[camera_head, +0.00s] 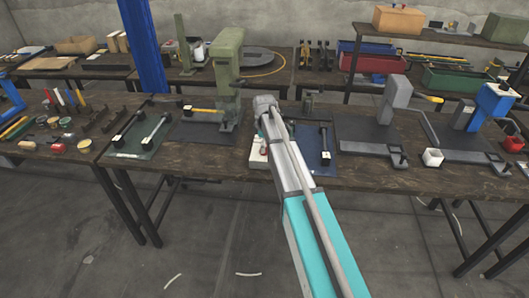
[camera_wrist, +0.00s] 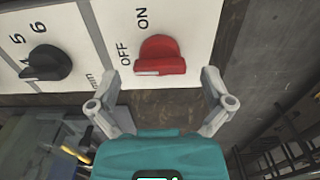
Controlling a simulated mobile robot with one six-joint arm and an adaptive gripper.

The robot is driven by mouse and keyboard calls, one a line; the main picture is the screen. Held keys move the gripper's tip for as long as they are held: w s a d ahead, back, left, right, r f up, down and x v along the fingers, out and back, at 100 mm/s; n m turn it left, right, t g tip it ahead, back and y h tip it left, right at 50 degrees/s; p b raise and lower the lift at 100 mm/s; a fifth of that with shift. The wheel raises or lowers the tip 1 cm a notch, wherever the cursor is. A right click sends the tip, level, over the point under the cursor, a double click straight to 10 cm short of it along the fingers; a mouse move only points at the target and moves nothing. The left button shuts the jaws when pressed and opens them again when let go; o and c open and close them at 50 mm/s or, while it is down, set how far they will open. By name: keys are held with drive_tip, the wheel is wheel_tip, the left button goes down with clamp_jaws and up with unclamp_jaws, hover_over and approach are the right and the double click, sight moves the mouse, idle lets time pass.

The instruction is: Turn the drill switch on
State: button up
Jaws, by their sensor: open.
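In the wrist view a red rotary switch (camera_wrist: 160,56) sits on a white panel (camera_wrist: 195,25) marked OFF and ON. Its white pointer mark is on the lower left side, near the word OFF. My gripper (camera_wrist: 160,92) is open, one finger to each side of the switch and slightly below it in the picture, apparently not touching it. In the head view my arm reaches to the workbench, and the white switch box (camera_head: 258,152) shows partly beside it. My gripper's fingertips are hidden there by the arm.
A black numbered knob (camera_wrist: 47,64) is left of the red switch. On the bench (camera_head: 200,161), a green press (camera_head: 226,70) stands left of my arm, and grey and blue presses (camera_head: 490,105) stand to the right. A blue post (camera_head: 145,45) rises at the left. The floor in front is largely clear.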

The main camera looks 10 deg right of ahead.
drive_tip(key=shift+f+b, duration=0.55)
drive_tip(key=shift+f, duration=0.2)
drive_tip(key=c, duration=1.1)
drive_tip(key=shift+m, duration=0.5)
drive_tip(key=m, duration=1.3)
